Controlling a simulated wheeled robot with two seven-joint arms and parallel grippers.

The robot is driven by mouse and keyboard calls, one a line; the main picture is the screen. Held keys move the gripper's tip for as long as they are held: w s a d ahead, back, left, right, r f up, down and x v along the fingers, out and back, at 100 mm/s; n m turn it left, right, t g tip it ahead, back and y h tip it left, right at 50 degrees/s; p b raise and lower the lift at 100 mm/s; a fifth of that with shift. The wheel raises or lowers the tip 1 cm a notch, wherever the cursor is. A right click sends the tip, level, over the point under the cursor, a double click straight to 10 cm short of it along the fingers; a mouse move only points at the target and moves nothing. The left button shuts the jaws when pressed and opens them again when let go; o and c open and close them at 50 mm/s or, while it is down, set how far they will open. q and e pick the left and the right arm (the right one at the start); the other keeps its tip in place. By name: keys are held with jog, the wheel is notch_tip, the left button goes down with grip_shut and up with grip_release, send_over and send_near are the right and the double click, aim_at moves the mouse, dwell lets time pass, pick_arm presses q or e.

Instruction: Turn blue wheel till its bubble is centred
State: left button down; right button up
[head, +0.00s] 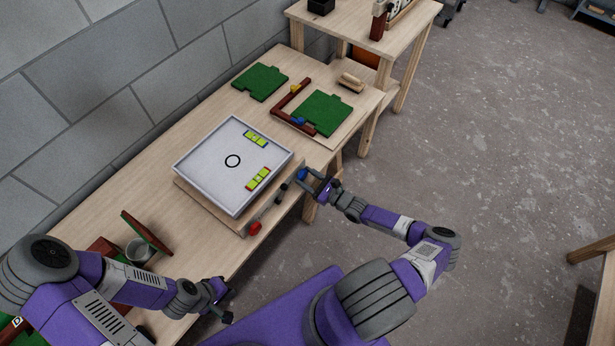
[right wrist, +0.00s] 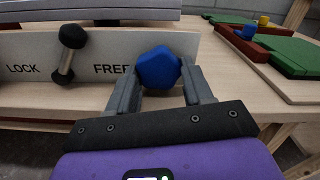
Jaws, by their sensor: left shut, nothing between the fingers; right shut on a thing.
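The blue wheel (right wrist: 158,68) sits at the right end of the pale front board of a levelling stand; it also shows in the head view (head: 302,174). My right gripper (right wrist: 165,88) is shut on the blue wheel, one finger on each side. The white square tray (head: 205,163) rests on the stand and carries two yellow-green bubble vials, one at the far right edge (head: 256,138) and one at the near right edge (head: 259,178). The bubbles are too small to place. My left gripper (head: 224,300) is shut and empty, near the table's front edge.
A red wheel (head: 255,228) is at the stand's other front corner. A black-knobbed lever (right wrist: 68,55) stands between the words LOCK and FREE. Green plates (head: 320,113) and dark red battens (head: 295,123) lie behind. A grey cup (head: 139,250) stands at the left.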

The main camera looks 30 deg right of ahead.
jog(key=m+p, duration=0.1)
jog(key=m, duration=0.2)
jog(key=shift+p, duration=0.3)
jog(key=shift+m+p, duration=0.35)
jog(key=shift+m, duration=1.05)
jog(key=o, duration=1)
jog(key=shift+o, duration=0.2)
jog(key=shift+s, duration=0.15)
jog(key=v, duration=0.7)
jog(key=shift+s+p, duration=0.2)
jog(key=shift+p, duration=0.25)
